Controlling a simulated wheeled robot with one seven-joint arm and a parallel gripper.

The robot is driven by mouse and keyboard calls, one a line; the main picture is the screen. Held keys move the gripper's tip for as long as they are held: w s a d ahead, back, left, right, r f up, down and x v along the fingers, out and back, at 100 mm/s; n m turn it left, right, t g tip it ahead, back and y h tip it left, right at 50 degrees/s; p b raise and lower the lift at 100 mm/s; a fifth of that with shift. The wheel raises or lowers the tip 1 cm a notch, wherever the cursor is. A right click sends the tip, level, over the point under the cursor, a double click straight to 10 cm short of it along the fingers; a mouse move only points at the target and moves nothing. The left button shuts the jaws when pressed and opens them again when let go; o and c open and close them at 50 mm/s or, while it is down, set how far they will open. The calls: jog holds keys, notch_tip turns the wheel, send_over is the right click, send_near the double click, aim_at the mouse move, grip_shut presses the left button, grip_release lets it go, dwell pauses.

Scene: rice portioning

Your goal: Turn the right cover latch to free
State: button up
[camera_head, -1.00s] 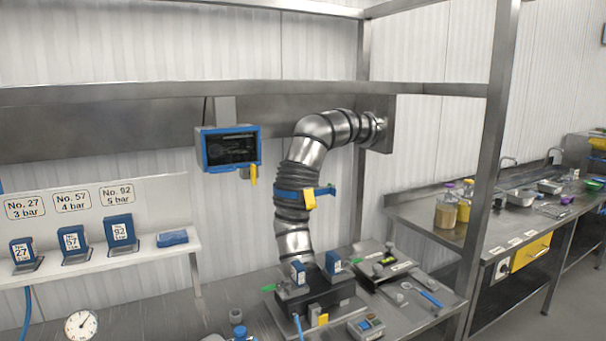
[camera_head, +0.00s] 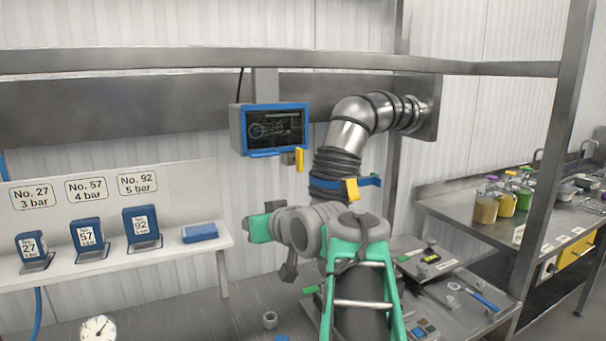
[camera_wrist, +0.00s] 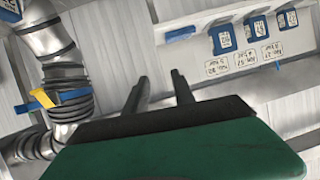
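The right cover latch cannot be made out, as my arm (camera_head: 345,250) stands in front of most of the dark machine under the pipe. A small green tab (camera_head: 311,289) shows left of the arm and another (camera_head: 404,258) to its right; I cannot tell whether either is a latch. In the wrist view, my gripper (camera_wrist: 160,78) has its two dark fingers apart with nothing between them. It is raised above the bench, away from the machine. The ribbed pipe (camera_head: 337,170) has a blue clamp (camera_head: 326,183) with a yellow handle (camera_head: 352,188); it shows in the wrist view (camera_wrist: 62,88).
A shelf (camera_head: 110,255) on the left carries blue numbered blocks (camera_head: 88,235). A blue-framed screen (camera_head: 275,128) hangs above. A dial gauge (camera_head: 98,329) is at the bench's front left. A side counter (camera_head: 450,205) with jars stands right. The bench between gauge and arm is mostly clear.

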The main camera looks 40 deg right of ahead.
jog(key=s+d+r+t+h, duration=0.1)
jog(key=s+d+r+t, duration=0.1)
jog(key=d+r, duration=0.4)
jog(key=t+h+b, duration=0.1)
jog(key=t+h, duration=0.1)
send_near(301, 159)
jog(key=p+x, duration=0.2)
jog(key=x, duration=0.6)
jog(key=shift+d+r, duration=0.1)
jog(key=shift+w+d, duration=0.1)
jog(key=shift+w, duration=0.2)
grip_shut()
